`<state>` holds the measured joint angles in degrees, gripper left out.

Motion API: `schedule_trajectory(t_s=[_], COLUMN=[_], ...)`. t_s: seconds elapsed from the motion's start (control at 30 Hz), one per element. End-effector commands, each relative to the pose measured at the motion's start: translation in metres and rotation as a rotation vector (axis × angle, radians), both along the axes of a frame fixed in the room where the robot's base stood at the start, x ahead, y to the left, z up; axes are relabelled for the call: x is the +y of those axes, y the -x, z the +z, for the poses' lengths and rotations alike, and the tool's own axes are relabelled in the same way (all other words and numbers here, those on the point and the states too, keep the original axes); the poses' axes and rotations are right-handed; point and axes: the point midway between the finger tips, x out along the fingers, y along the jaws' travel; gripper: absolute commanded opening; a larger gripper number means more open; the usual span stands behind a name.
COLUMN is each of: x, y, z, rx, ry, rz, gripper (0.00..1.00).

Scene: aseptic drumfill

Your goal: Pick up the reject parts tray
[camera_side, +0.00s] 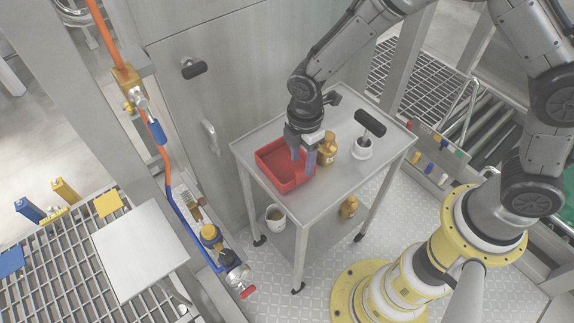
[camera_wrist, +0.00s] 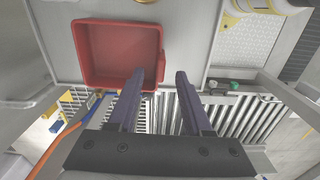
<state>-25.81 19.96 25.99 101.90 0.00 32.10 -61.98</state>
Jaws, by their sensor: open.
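The reject parts tray is a red open tray (camera_side: 273,161) on the left end of the steel cart top. It looks empty in the wrist view (camera_wrist: 118,50), where it fills the upper left. My gripper (camera_side: 304,160) points down at the tray's right side, open with nothing between its fingers. In the wrist view my gripper (camera_wrist: 160,74) has its left fingertip overlapping the tray and its right fingertip outside it. The tray's right wall lines up with the gap between them. I cannot tell whether a finger touches the wall.
On the cart top (camera_side: 329,182), an amber bottle (camera_side: 327,154) stands close right of my gripper. Beyond it is a white pot (camera_side: 362,149) with a black-handled tool. The lower shelf holds a white beaker (camera_side: 276,217) and another bottle (camera_side: 349,207). The cart's front right is clear.

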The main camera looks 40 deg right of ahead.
Motion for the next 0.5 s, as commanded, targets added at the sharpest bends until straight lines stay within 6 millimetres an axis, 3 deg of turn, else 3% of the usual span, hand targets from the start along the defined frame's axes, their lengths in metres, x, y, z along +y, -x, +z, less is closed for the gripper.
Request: schedule_trajectory(t_s=[0.2, 0.5], x=[0.0, 0.001], y=[0.002, 0.001], z=[-0.032, -0.04], rx=[0.004, 0.0], ry=[0.002, 0.0], rz=[0.0, 0.0], gripper=[0.5, 0.5])
